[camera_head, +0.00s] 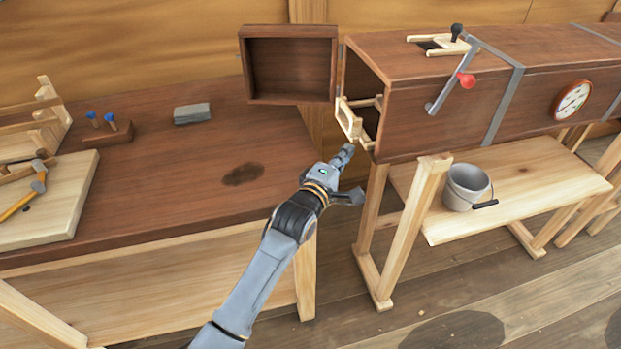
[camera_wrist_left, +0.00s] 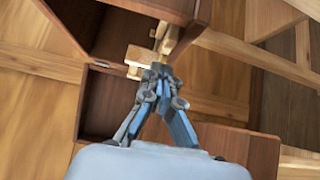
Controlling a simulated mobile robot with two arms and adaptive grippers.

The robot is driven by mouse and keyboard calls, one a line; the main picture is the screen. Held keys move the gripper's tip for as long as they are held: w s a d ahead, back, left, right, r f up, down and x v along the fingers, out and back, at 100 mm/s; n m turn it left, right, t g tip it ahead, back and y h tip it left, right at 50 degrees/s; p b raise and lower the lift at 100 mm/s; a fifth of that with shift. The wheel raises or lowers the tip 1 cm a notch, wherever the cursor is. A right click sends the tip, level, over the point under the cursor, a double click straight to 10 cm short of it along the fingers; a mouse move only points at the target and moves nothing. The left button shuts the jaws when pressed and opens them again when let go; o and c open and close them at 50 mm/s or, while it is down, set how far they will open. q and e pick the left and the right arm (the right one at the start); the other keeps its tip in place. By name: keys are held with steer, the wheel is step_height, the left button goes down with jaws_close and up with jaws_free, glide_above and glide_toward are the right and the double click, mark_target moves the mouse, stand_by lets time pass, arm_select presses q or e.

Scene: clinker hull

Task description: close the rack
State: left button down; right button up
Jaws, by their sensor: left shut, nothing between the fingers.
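The rack (camera_head: 348,119) is a pale wooden frame. It sticks out of the open left end of a long dark-brown wooden box (camera_head: 430,112). Its outer end stands clear of the opening, and its inner part is hidden in the box. My left gripper (camera_head: 346,154) is shut and empty, just below the rack's outer end. In the left wrist view the shut fingertips (camera_wrist_left: 158,72) are close to the rack's pale wood (camera_wrist_left: 140,57); I cannot tell whether they touch it. My right gripper is not in view.
A dark hinged door (camera_head: 290,68) stands open left of the box's mouth. A workbench (camera_head: 190,165) with a grey block (camera_head: 192,113) and tools lies left. A bucket (camera_head: 466,187) stands on the pale shelf (camera_head: 560,185) under the box.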

arm_select(q)
steer(key=v, duration=0.3)
steer(key=a+v, duration=0.1)
steer(key=v, duration=0.1)
steer(key=shift+w, duration=0.2)
steer(key=s+a+f+m+g+y, duration=0.35)
steer(key=s+a+f+m, duration=0.35)
steer(key=s, duration=0.5)
steer(key=s+a+f+m+g+y, duration=0.25)
steer(key=s+a+f+g, duration=0.25)
steer(key=s+a, duration=0.5)
steer(key=s+a+f+m+g+y, duration=0.2)
steer(key=s+a+f+m+g, duration=0.3)
steer(key=s, duration=0.9)
steer(key=s+f+x, duration=0.1)
steer(key=s+x, duration=0.2)
steer(key=x, duration=1)
steer(key=s+x, duration=0.2)
steer(key=x, duration=1)
steer(key=s+a+f, duration=0.2)
steer(key=s+f, duration=0.6)
steer(key=s, duration=0.1)
steer(key=s+a+f+g, duration=0.1)
steer(key=s+a+f, duration=0.1)
steer(key=s+f, duration=0.7)
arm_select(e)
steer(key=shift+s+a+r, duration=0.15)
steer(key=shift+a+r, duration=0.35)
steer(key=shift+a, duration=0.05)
